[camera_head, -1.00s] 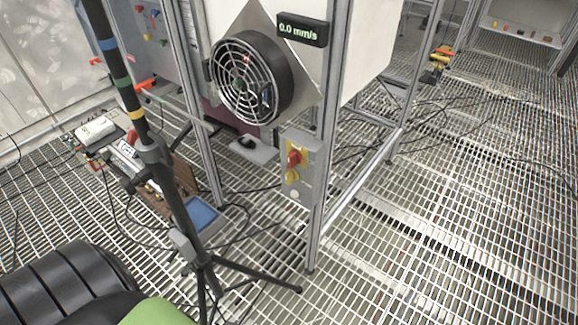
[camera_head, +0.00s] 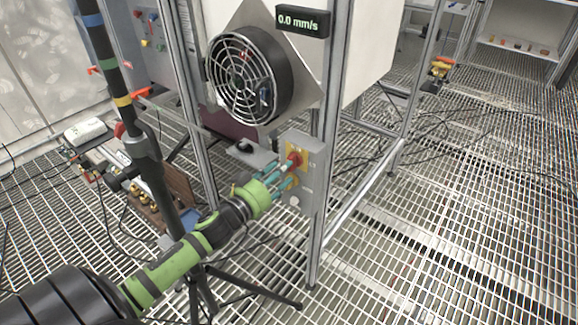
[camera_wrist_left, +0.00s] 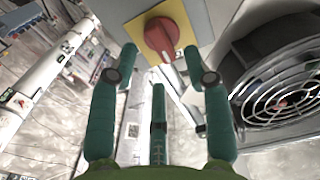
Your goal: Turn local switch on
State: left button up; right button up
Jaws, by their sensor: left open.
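The local switch is a red rotary knob (camera_head: 293,160) on a yellow plate, fixed to a grey box (camera_head: 310,190) on the frame post. In the left wrist view the red knob (camera_wrist_left: 160,38) sits on its yellow plate at the top centre. My left gripper (camera_head: 282,178) has green arm parts and teal fingers and is in front of the box, just below and left of the knob. In the left wrist view its fingers (camera_wrist_left: 158,68) are spread, with a finger on either side below the knob. It holds nothing; contact with the knob cannot be told. My right gripper does not show.
A fan (camera_head: 248,80) with a round guard is above the box, beside a display (camera_head: 302,21) reading 0.0 mm/s. A black tripod pole (camera_head: 150,160) stands left, close to my left arm. Cables lie on the grating floor (camera_head: 430,230), mostly open at right.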

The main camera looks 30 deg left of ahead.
pick_arm(q)
jog(key=shift+w+d, duration=0.15)
jog(key=shift+w, duration=1.85)
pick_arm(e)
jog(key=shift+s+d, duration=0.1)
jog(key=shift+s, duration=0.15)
pick_arm(q)
grip_shut()
